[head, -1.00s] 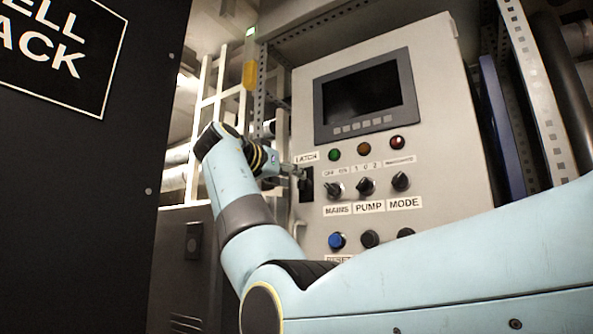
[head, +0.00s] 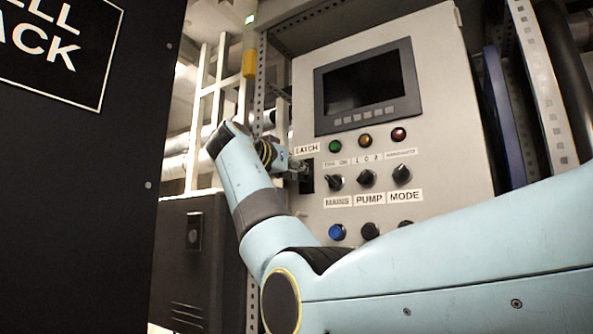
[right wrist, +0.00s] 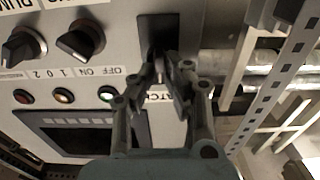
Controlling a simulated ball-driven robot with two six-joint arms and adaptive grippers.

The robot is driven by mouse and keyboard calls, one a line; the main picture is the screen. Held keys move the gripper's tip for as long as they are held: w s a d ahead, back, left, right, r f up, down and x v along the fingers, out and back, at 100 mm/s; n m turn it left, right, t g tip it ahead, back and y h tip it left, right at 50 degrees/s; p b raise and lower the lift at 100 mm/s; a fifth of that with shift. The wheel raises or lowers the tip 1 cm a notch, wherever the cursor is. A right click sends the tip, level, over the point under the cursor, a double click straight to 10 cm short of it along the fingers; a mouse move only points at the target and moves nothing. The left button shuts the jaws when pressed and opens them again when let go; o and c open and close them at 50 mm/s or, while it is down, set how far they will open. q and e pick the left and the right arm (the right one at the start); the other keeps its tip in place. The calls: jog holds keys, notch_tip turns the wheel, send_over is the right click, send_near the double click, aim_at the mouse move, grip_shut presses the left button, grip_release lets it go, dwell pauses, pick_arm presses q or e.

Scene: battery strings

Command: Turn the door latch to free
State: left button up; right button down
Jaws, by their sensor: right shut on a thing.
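The door latch (head: 307,183) is a small black plate with a handle, under the LATCH label at the left edge of the grey cabinet door (head: 440,110). My right gripper (head: 301,170) reaches it from the left and is shut on the latch handle. In the right wrist view the fingers (right wrist: 170,72) close around the handle in front of the black latch plate (right wrist: 158,30). The fingers hide most of the handle, so its exact angle cannot be told. My left gripper is not in view.
Beside the latch are the MAINS knob (head: 334,182), PUMP knob (head: 367,178) and MODE knob (head: 402,174). Indicator lamps (head: 365,140) and a dark screen (head: 367,85) are above, a blue button (head: 337,232) below. A large black panel (head: 80,200) fills the left side.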

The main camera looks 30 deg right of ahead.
jog(key=m+b, duration=0.3)
jog(key=shift+s+f+m, duration=0.1)
jog(key=shift+f+m, duration=0.05)
jog(key=shift+m, duration=0.25)
jog(key=m+b, duration=0.1)
jog(key=m, duration=0.3)
jog(key=m+b, duration=0.2)
jog(key=m, duration=0.3)
jog(key=m+b, duration=0.1)
jog(key=m, duration=0.4)
jog(key=shift+s+d+f+b, duration=0.15)
jog(key=shift+s+f+b, duration=0.1)
jog(key=shift+b, duration=0.15)
